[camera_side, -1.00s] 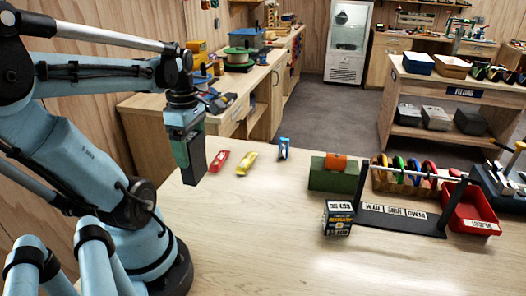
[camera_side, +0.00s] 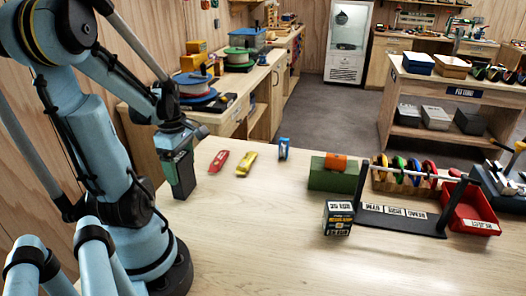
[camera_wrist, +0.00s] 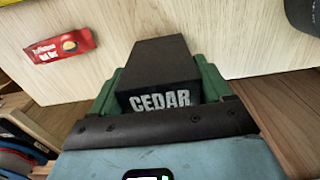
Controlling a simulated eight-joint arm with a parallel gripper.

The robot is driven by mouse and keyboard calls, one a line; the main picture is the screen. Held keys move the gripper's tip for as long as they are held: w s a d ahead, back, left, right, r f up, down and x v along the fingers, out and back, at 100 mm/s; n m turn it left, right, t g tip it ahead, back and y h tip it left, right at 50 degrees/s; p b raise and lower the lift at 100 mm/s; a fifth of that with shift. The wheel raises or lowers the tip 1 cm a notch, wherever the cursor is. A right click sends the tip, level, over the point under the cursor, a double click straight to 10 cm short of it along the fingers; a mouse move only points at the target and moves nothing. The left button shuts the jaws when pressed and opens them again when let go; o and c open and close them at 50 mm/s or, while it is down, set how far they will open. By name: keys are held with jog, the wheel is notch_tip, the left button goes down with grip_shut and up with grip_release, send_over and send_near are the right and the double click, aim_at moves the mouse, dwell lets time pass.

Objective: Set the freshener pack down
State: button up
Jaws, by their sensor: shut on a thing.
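The freshener pack is a black box marked CEDAR (camera_wrist: 160,80). In the wrist view it sits between the green fingers of my gripper (camera_wrist: 160,92), which is shut on it. In the side view my gripper (camera_side: 176,160) hangs at the left, with the dark pack (camera_side: 184,180) pointing down near the table's left edge. I cannot tell whether the pack's lower end touches the wooden tabletop (camera_side: 265,235).
A red bar (camera_side: 219,161), a yellow packet (camera_side: 246,163) and a blue item (camera_side: 284,148) lie to the right. Further right are a green box (camera_side: 333,178), a small dark box (camera_side: 338,217), a black rack (camera_side: 400,218) and a red tray (camera_side: 472,213). The front middle is clear.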

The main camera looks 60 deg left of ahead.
jog(key=shift+f, duration=0.15)
jog(key=o, duration=1)
notch_tip(320, 180, up, 12)
jog(key=shift+r, duration=0.1)
jog(key=w+d+f+m+t, duration=0.1)
jog(key=w+d+m+t, duration=0.1)
jog(key=w+d+m, duration=0.3)
jog(key=w+d+f+m+t, duration=0.1)
jog(key=w+d+m, duration=0.4)
jog(key=d+m, duration=0.5)
jog(key=w+d+f+m+t, duration=0.2)
jog(key=w+d+m+t, duration=0.2)
jog(key=m, duration=0.8)
jog(key=shift+w+d+f, duration=0.1)
jog(key=shift+w+d, duration=0.4)
jog(key=shift+d, duration=0.35)
jog(key=shift+w+d, duration=0.45)
jog(key=shift+d, duration=0.4)
